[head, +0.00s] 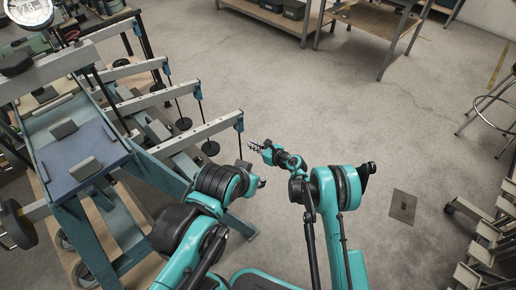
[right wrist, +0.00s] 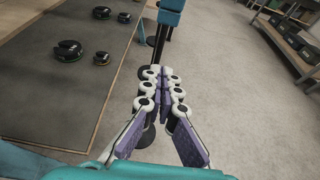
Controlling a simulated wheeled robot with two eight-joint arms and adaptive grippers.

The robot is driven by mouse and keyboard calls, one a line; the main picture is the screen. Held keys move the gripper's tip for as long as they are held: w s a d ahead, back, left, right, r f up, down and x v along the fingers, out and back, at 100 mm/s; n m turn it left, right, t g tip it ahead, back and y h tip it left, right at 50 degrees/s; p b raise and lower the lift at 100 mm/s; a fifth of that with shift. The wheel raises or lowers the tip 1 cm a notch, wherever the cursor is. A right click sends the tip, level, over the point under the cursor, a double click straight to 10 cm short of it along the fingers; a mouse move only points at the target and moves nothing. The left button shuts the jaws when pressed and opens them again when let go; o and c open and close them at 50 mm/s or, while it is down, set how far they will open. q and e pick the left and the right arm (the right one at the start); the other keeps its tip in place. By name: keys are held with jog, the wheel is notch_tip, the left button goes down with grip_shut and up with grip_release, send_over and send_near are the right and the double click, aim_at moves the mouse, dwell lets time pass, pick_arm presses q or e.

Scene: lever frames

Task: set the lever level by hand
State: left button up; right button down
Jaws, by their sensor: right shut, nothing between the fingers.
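The lever frame (head: 140,165) stands at the left of the head view, with several grey beams. The nearest long beam (head: 195,136) ends in a blue cap (head: 239,122), with a thin dark rod hanging below it. I cannot tell whether this beam is level. My right gripper (head: 252,145) is shut and empty, just right of and below that cap. In the right wrist view its fingertips (right wrist: 168,73) are together, below a blue block (right wrist: 171,14) and beside a dark upright rod. Contact cannot be told. My left arm shows, but its gripper does not.
Several round black weights (right wrist: 68,49) sit on a dark mat (right wrist: 50,100). A round dial (head: 28,11) is at top left. A shelf (head: 283,22) stands behind. The floor right of the frame is open.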

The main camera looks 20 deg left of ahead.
jog(key=a+r, duration=0.1)
jog(key=w+a+b, duration=0.1)
jog(key=a+r+b, duration=0.1)
jog(key=a, duration=0.1)
jog(key=shift+w+r, duration=0.3)
jog(key=shift+w, duration=0.05)
notch_tip(320, 180, up, 12)
jog(key=w+d+n+t+p, duration=0.1)
jog(key=w+p, duration=0.2)
jog(key=p, duration=0.2)
jog(key=shift+d+r+n+h, duration=0.15)
jog(key=shift+n+h, duration=0.15)
jog(key=shift+s, duration=0.1)
